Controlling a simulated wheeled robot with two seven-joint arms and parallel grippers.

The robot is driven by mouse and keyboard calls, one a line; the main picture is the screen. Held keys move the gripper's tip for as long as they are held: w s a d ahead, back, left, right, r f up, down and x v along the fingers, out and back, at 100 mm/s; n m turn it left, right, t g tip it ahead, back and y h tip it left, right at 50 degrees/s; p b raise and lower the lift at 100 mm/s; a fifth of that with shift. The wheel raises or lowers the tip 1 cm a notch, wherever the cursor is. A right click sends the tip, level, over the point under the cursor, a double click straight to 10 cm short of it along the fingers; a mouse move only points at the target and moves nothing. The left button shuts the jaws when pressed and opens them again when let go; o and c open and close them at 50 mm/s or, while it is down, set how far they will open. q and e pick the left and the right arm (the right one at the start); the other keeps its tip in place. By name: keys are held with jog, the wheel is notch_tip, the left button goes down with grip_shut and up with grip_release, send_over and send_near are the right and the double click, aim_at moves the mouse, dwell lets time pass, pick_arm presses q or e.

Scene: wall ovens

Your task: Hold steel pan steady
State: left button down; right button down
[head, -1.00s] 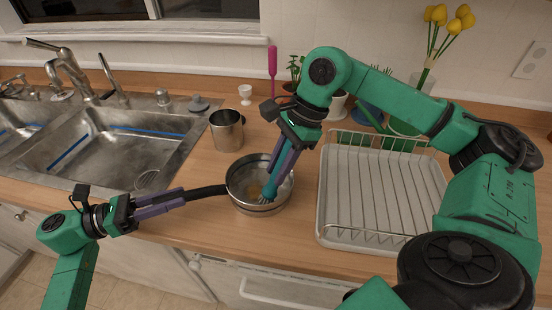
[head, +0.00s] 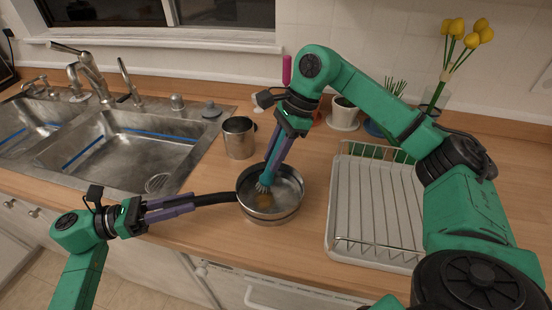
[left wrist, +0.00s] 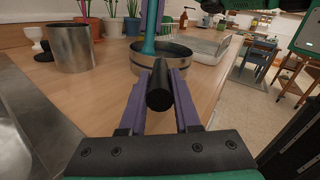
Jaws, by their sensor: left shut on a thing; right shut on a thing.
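The steel pan (head: 283,211) sits on the wooden counter, its black handle (head: 215,198) pointing left. My left gripper (head: 190,202) is shut on that handle; in the left wrist view the handle (left wrist: 159,88) lies between the purple fingers. The pan (left wrist: 176,68) shows just beyond it. My right gripper (head: 276,158) is shut on a teal brush (head: 267,178), whose pale bristles reach down into the pan. A brownish-yellow patch (head: 263,200) shows on the pan's inside near the bristles. The brush also shows upright in the left wrist view (left wrist: 150,25).
A steel mug (head: 239,139) stands behind the pan. A white dish rack (head: 378,205) stands to the right. The sink (head: 125,150) is at the left. Potted plants and yellow flowers (head: 470,40) line the back. The counter in front of the pan is narrow.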

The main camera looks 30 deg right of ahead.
jog(key=shift+s+a, duration=0.55)
jog(key=shift+s, duration=2.55)
notch_tip(320, 180, up, 8)
jog(key=shift+s, duration=0.35)
jog(key=shift+a, duration=0.1)
